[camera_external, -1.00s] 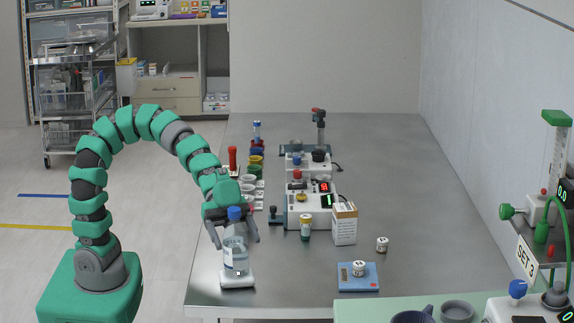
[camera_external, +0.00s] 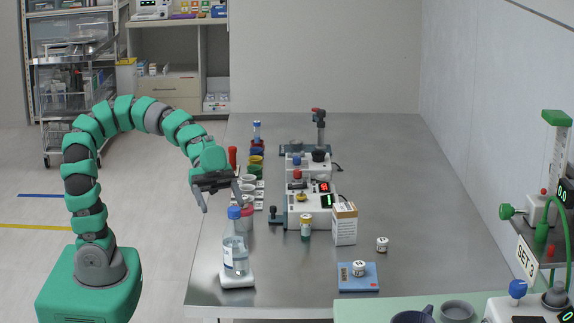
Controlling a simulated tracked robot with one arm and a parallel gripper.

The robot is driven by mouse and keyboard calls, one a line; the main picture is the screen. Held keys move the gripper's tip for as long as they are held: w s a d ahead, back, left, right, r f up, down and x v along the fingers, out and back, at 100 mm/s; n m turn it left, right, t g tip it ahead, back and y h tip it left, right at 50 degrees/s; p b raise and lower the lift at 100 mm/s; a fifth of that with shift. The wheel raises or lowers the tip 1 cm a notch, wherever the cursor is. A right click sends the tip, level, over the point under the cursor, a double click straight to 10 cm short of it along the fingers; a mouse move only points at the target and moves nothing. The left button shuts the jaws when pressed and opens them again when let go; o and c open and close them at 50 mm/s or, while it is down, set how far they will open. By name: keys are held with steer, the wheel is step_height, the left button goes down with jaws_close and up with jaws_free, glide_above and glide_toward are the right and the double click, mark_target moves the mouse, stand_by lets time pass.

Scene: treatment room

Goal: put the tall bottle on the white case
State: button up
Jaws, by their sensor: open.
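The tall bottle (camera_external: 235,256) is clear with a pale label and a blue cap. It stands upright on the white case (camera_external: 238,282), a low flat white block near the front left corner of the metal table. My gripper (camera_external: 222,207) is open and empty. Its fingers point down, above and slightly left of the bottle's cap, and appear apart from the bottle.
The metal table (camera_external: 420,210) has free room on its right side. A jar (camera_external: 247,217) stands just behind the bottle.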

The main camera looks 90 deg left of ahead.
steer(key=shift+a, duration=0.15)
steer(key=w+a+r+n+t+y, duration=0.2)
steer(key=w+a+r+n+y, duration=0.15)
steer(key=a+r, duration=0.2)
steer(key=w+a+r+n+t+y, duration=0.3)
steer(key=a+r+n, duration=0.1)
steer(key=a, duration=0.3)
step_height(320, 180, up, 22)
steer(key=s+a+n+t+y, duration=0.1)
steer(key=s+n+t+y, duration=0.1)
steer(key=n+t+y, duration=0.3)
steer(key=shift+s+f+n+y, duration=0.15)
steer(key=shift+n+y, duration=0.3)
steer(key=shift+n, duration=0.1)
steer(key=shift+a, duration=0.1)
